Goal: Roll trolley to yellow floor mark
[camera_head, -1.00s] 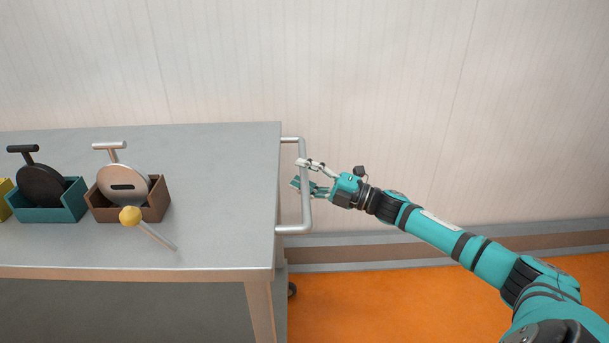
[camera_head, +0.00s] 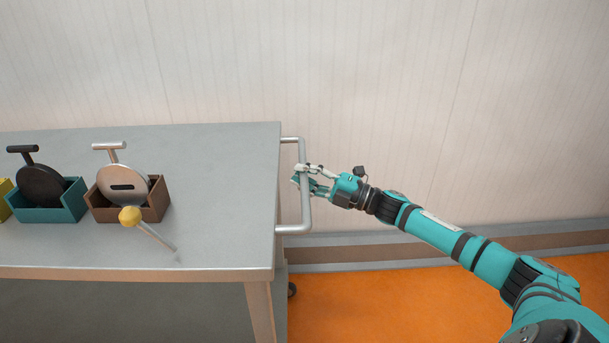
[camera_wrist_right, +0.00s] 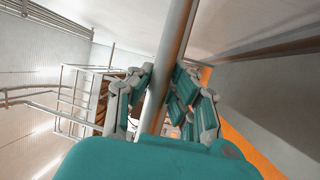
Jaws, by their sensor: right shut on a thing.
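The trolley (camera_head: 215,245) is a grey table-like cart at the left of the head view, with a caster showing under its right end. Its U-shaped metal handle (camera_head: 307,208) sticks out from the right end. My right gripper (camera_head: 302,175) is shut on the upright bar of that handle. In the right wrist view the bar (camera_wrist_right: 172,60) runs between the two fingers of the right gripper (camera_wrist_right: 160,95). My left gripper is not in view. No yellow floor mark shows in the head view.
On the trolley top stand a teal box (camera_head: 48,208) with a black disc and a brown box (camera_head: 128,210) with a silver disc. A yellow-knobbed rod (camera_head: 155,235) lies in front. A pale wall (camera_head: 400,80) runs behind. Orange floor (camera_head: 400,305) lies clear at the right.

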